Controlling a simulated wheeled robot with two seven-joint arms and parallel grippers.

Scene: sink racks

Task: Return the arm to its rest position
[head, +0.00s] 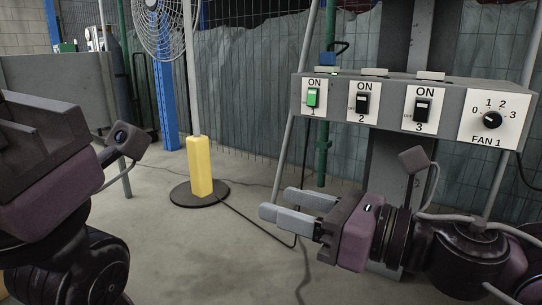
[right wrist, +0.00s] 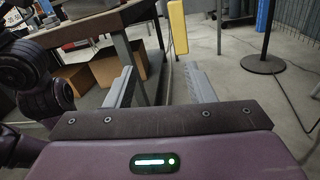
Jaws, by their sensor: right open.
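My right gripper (head: 277,202) points left in the head view, below the grey switch box. Its two grey fingers are apart with nothing between them. The right wrist view also shows the open, empty fingers (right wrist: 160,78). My right arm (head: 455,250) comes in from the lower right and touches nothing that I can see. My left arm's gripper body (head: 45,170) stands at the left edge of the head view. Its fingers do not show.
The grey switch box (head: 335,83) has a green-lit switch 1 (head: 313,97), dark switches 2 (head: 362,103) and 3 (head: 421,110), and a fan knob (head: 492,120). A fan (head: 165,25) and yellow post (head: 200,165) stand behind. A table (right wrist: 100,24) shows in the wrist view.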

